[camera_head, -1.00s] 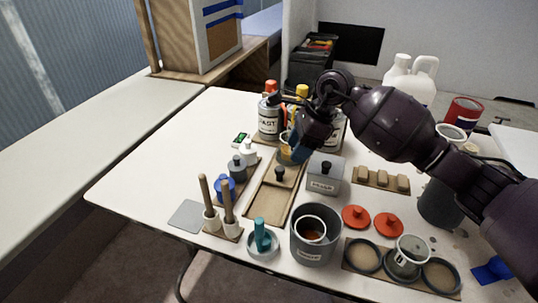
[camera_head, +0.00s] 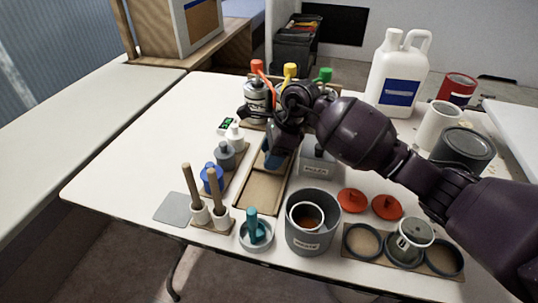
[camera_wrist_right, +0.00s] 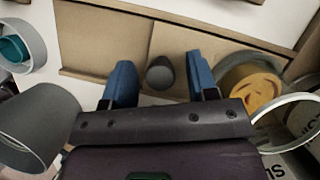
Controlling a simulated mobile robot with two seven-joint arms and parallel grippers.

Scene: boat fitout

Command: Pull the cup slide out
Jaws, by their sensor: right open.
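The cup slide (camera_wrist_right: 183,45) is a tan wooden slide in a shallow wooden tray (camera_head: 262,190) at the middle of the table. Its dark round knob (camera_wrist_right: 160,76) shows in the wrist view. My right gripper (camera_head: 272,160) is over the back part of the tray and hides the knob in the head view. In the wrist view its blue fingertips (camera_wrist_right: 160,80) are open, one on each side of the knob, with gaps between them and it. A cup with yellow-orange contents (camera_wrist_right: 250,88) is beside the right finger. My left gripper is not in view.
A grey filler box (camera_head: 318,165) is close to the right of the gripper. A grey waste pot (camera_head: 312,225) and two brushes (camera_head: 202,200) flank the tray's front end.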

